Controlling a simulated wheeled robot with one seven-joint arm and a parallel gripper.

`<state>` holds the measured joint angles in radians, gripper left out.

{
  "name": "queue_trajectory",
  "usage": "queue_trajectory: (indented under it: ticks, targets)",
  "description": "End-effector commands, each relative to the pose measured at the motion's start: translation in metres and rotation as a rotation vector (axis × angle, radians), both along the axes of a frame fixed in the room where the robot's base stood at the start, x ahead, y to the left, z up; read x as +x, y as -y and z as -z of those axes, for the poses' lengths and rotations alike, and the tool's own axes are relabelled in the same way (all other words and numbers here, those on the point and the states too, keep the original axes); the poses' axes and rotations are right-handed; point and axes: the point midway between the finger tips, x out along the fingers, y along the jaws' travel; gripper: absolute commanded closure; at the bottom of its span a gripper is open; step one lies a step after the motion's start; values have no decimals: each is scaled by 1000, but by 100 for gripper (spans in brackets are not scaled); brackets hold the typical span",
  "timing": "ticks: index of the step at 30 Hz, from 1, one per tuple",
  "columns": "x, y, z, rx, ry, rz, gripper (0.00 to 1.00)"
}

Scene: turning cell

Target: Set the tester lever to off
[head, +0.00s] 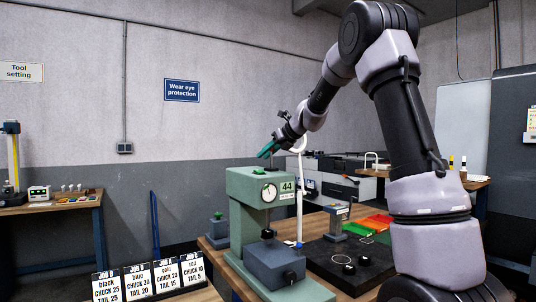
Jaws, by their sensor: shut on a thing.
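The tester (246,205) is a green machine with a round dial (269,193) and a plate reading 44. A blue-grey block (276,262) sits at its front, with a black knob (268,233) on top and another black knob (290,275) on its front face. I cannot tell which part is the lever.
A white upright rod with a curved top (299,190) stands close behind the tester. A dark board (340,262) and red and green trays (362,227) lie to its right. Job cards (152,278) stand in front at left. A side bench (45,203) is at far left.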

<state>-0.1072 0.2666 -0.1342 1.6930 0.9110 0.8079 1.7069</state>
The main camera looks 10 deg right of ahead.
Motion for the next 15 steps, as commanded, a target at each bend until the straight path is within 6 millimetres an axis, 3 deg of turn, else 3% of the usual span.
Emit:
queue_trajectory:
  ticks: [15]
  targets:
    - [20,-8,14,-164,-393,3,100]
